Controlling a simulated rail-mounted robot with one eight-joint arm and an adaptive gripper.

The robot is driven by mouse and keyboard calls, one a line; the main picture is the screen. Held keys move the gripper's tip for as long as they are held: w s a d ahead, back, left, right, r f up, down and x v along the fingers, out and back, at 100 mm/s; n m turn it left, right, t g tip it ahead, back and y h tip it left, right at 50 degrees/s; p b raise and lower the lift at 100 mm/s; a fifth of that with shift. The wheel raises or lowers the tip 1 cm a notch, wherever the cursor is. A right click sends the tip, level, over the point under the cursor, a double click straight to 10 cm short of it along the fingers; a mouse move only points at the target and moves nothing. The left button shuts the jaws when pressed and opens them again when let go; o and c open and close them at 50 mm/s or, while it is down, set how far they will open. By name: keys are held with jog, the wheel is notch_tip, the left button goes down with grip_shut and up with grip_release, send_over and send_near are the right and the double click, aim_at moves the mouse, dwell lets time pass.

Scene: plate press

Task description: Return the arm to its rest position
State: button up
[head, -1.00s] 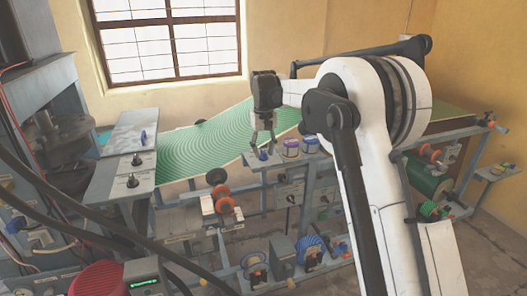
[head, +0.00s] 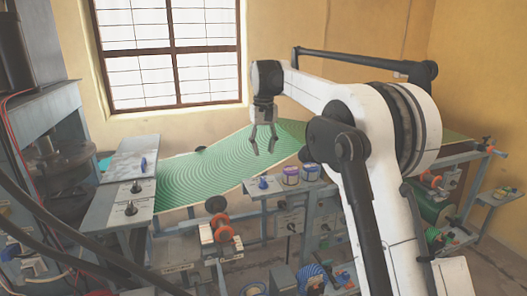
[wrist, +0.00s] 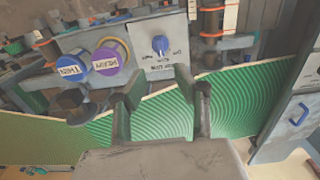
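My gripper (head: 263,148) hangs from my white arm with its fingers pointing down, in front of the green patterned sheet (head: 230,158) in the head view. Its two fingers are apart with nothing between them. In the wrist view my gripper (wrist: 162,88) also shows spread fingers, with the green sheet (wrist: 160,118) behind them. The gripper is clear of the bench and of the jars there.
Two labelled jars, one blue-lidded (wrist: 71,68) and one purple-lidded (wrist: 109,62), stand near a panel with a blue knob (wrist: 160,44). The press (head: 60,155) stands at the left. A window (head: 170,50) is behind. Free air surrounds the gripper.

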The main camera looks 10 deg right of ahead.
jog(key=s+d+r+m+t+b, duration=0.1)
jog(key=s+d+r+t, duration=0.15)
jog(key=s, duration=0.85)
jog(key=s+d+r+t+b, duration=0.15)
jog(key=s+d, duration=0.25)
jog(key=s, duration=0.6)
jog(key=s+d+f+t+b, duration=0.1)
jog(key=s+d+f, duration=0.1)
jog(key=s+f, duration=0.6)
jog(key=s+d+f+m+t+b, duration=0.1)
jog(key=s+f, duration=0.7)
jog(key=s, duration=0.8)
jog(key=shift+s+d+f+t, duration=0.35)
jog(key=shift+s+d+t, duration=0.05)
jog(key=shift+d+t, duration=0.1)
